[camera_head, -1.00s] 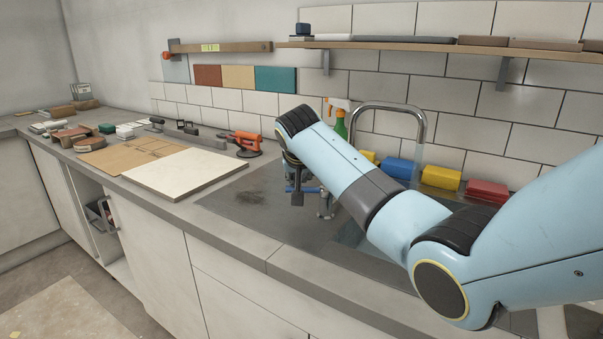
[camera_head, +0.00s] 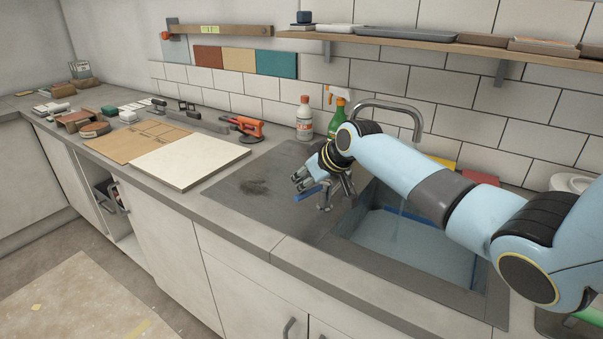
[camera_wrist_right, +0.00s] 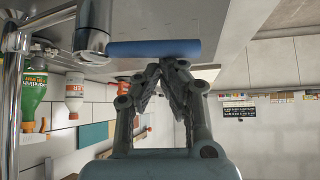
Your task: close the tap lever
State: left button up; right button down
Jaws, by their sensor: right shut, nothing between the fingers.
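The blue tap lever (camera_head: 306,193) shows in part behind my right gripper (camera_head: 314,192) in the head view. In the right wrist view the lever (camera_wrist_right: 155,48) is a blue bar reaching sideways from the chrome tap body (camera_wrist_right: 92,32). My left gripper is out of view.
The sink (camera_head: 425,245) holds bluish water beneath my right arm. A green spray bottle (camera_head: 338,118) and a white bottle (camera_head: 304,122) stand behind the gripper. A white board (camera_head: 190,160) lies on the counter to the left, with dark bare counter (camera_head: 255,187) beside it.

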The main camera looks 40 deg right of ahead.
jog(key=shift+s+f+n+y, duration=0.1)
jog(key=shift+s+n+y, duration=0.55)
jog(key=shift+n, duration=0.25)
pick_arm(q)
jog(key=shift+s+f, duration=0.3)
pick_arm(e)
jog(key=shift+s, duration=0.1)
pick_arm(q)
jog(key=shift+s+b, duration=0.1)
jog(key=shift+b, duration=0.2)
pick_arm(e)
jog(key=shift+s, duration=0.15)
